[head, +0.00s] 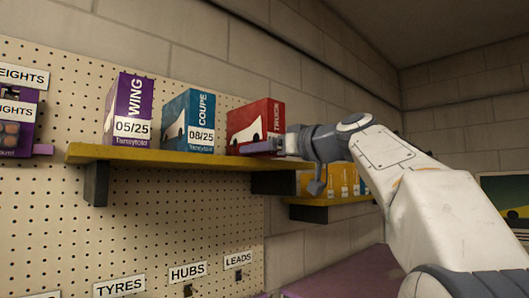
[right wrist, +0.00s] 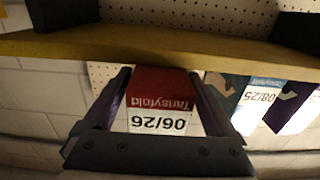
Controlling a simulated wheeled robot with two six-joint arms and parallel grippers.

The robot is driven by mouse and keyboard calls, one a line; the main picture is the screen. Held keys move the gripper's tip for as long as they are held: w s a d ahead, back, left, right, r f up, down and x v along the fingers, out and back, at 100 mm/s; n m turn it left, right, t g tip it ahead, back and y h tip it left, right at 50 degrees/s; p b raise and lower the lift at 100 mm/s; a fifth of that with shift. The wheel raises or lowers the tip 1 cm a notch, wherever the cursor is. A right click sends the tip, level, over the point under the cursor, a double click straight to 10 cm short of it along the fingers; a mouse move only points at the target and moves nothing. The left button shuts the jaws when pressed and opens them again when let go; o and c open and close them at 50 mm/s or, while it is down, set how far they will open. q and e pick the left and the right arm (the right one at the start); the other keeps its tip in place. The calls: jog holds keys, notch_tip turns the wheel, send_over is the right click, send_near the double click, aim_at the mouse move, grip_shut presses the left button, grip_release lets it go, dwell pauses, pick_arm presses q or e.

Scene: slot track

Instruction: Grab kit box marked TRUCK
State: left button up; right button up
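The red kit box (head: 256,121) stands upright at the right end of the yellow shelf. Its side reads TRUCK in the head view. In the right wrist view, which is upside down, the same red box (right wrist: 162,102) shows a 06/26 label. My right gripper (head: 265,146) is at the box's lower right. One finger lies along the car-picture face and hides its lower part. In the wrist view the two fingers (right wrist: 159,73) stand apart, one on each side of the box, with gaps beside the label. Contact at the fingertips is unclear. My left gripper is out of view.
A teal COUPE box (head: 188,121) and a purple WING box (head: 129,111) stand to the left on the yellow shelf (head: 180,157). A lower yellow shelf (head: 330,200) with yellow boxes is behind my right arm. A pegboard (head: 150,220) is below.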

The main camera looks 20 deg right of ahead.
jog(key=shift+s+d+b, duration=0.15)
jog(key=shift+s+b, duration=0.1)
jog(key=shift+b, duration=0.05)
jog(key=b+v, duration=0.4)
jog(key=v, duration=0.6)
jog(key=shift+b, duration=0.3)
